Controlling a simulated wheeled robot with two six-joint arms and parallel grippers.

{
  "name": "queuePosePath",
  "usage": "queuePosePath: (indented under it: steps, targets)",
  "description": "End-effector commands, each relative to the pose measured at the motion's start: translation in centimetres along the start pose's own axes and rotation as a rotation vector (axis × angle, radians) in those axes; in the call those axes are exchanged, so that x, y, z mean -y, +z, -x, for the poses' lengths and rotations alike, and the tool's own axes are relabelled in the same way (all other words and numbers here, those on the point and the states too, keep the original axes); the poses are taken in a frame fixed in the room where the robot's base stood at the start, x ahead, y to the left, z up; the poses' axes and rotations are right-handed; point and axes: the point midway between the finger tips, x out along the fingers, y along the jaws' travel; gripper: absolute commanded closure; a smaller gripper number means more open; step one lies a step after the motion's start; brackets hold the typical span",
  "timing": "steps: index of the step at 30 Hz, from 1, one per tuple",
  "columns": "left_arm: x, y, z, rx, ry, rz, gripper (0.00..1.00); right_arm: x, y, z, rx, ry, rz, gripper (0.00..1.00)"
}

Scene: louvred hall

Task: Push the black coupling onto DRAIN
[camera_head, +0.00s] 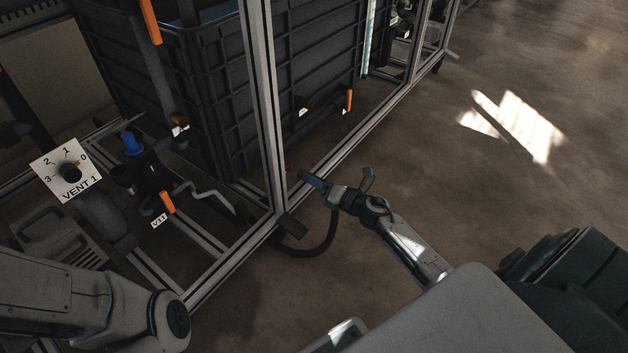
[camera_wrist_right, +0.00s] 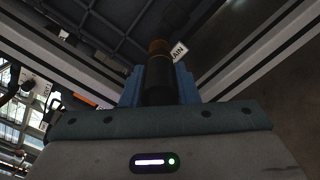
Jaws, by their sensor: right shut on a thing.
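My right gripper (camera_head: 314,182) is low beside the near bottom rail of the frame. Its blue fingers are shut on the black coupling (camera_wrist_right: 159,78), which shows between them in the right wrist view. A brown, round DRAIN stub (camera_wrist_right: 159,46) shows straight beyond the coupling's end. I cannot tell whether the two touch or how far one is over the other. A white label (camera_wrist_right: 180,51), partly hidden, reads "AIN" beside the stub. A black hose (camera_head: 322,238) loops below the gripper towards the frame. My left gripper is out of view; only part of my left arm shows.
A metal frame post (camera_head: 263,100) and bottom rail (camera_head: 350,143) stand close to the right gripper. A dark ribbed tank (camera_head: 310,55) is behind them. The VENT 1 dial (camera_head: 70,171) and an orange-handled valve (camera_head: 167,202) are at left. Open floor (camera_head: 470,180) lies right.

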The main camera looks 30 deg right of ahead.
Motion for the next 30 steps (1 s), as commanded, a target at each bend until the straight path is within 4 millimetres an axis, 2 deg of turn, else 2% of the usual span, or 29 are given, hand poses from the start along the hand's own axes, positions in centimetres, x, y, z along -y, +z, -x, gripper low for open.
queuePosePath:
  steps: [11, 30]
  targets:
    - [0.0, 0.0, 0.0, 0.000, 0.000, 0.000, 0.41, -0.1, 0.1, -0.1, 0.001, 0.001, 0.000, 1.00]
    - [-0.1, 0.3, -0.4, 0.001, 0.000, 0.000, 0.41, 0.0, 0.1, -2.3, 0.001, 0.001, -0.001, 1.00]
